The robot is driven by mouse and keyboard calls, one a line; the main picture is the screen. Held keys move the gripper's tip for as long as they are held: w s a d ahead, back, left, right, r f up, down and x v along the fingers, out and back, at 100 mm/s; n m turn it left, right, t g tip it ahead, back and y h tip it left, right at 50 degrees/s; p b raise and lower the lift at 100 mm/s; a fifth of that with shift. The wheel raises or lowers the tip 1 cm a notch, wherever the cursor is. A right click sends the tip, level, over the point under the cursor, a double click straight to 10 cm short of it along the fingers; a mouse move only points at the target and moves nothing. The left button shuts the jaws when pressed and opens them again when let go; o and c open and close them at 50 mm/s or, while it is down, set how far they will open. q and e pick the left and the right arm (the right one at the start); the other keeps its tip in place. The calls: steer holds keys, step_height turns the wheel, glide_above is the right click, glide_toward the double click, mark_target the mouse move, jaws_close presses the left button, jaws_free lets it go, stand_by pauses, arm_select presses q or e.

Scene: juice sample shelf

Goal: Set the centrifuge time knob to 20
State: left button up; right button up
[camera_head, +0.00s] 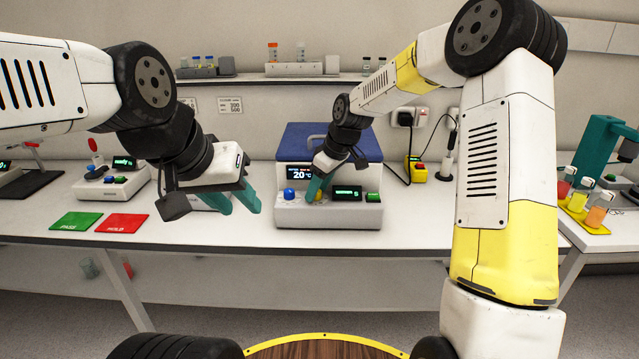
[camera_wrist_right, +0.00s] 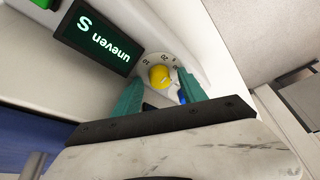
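The centrifuge (camera_head: 287,216), a grey-white box with a blue lid (camera_head: 350,143), stands on the bench in the head view. Its upper display reads 20 with a degree sign. The yellow time knob (camera_wrist_right: 159,76) shows in the right wrist view, with dial marks including 10 and 20 above it. My right gripper (camera_wrist_right: 164,78) has its teal fingers on either side of the knob, with a visible gap on the right, so it looks open. In the head view, this gripper partly hides the knob (camera_head: 319,196). My left gripper (camera_head: 236,207) is open and empty, left of the centrifuge.
A small screen (camera_wrist_right: 97,38) beside the knob reads "uneven". A blue knob (camera_head: 290,194) and green button (camera_head: 373,197) are also on the front. Green (camera_head: 76,221) and red (camera_head: 122,223) mats lie at the left.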

steer(key=v, duration=0.7)
steer(key=shift+d+r, duration=0.15)
steer(key=shift+r, duration=0.2)
steer(key=shift+s, duration=0.15)
